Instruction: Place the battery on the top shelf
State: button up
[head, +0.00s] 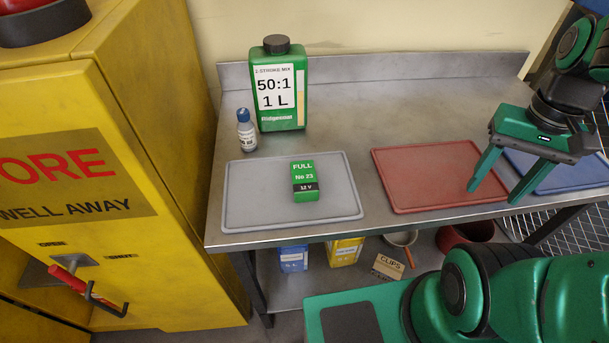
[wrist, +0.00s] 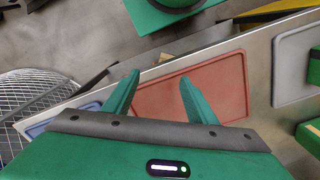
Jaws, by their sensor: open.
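The battery (head: 305,181) is a small green block with a black band, marked "FULL No 23 12 V". It lies on the grey mat (head: 244,208) on the steel bench. A green sliver at the right edge of the wrist view looks like the same battery (wrist: 315,66). My gripper (head: 493,195) is open and empty over the right part of the red mat, well to the right of the battery. In the wrist view its two fingers (wrist: 160,76) stand apart with the red mat beyond them. No shelf is labelled as the top one; a lower shelf shows under the bench.
A green fuel-mix jug (head: 278,110) and a small bottle (head: 246,132) stand behind the grey mat. The red mat (head: 420,170) is bare. A yellow cabinet (head: 140,240) flanks the bench at left. Under the bench are containers and a clips box (head: 388,267).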

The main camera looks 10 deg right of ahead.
jog(key=shift+o, duration=0.4)
jog(key=w+a+r+n, duration=0.1)
jog(key=w+a+r, duration=0.1)
jog(key=w+a, duration=0.4)
jog(key=shift+w+r+y, duration=0.4)
jog(key=n+g+h, duration=0.1)
jog(key=n+g, duration=0.3)
jog(key=n, duration=0.1)
send_near(304, 174)
jog(key=shift+w+x, duration=0.15)
jog(key=shift+x, duration=0.7)
jog(key=shift+w+x, duration=0.15)
jog(key=shift+x, duration=0.65)
jog(key=shift+s+x, duration=0.2)
jog(key=shift+x, duration=2.55)
jog(key=shift+r, duration=0.1)
jog(key=c, duration=1.5)
jog(key=shift+r, duration=0.1)
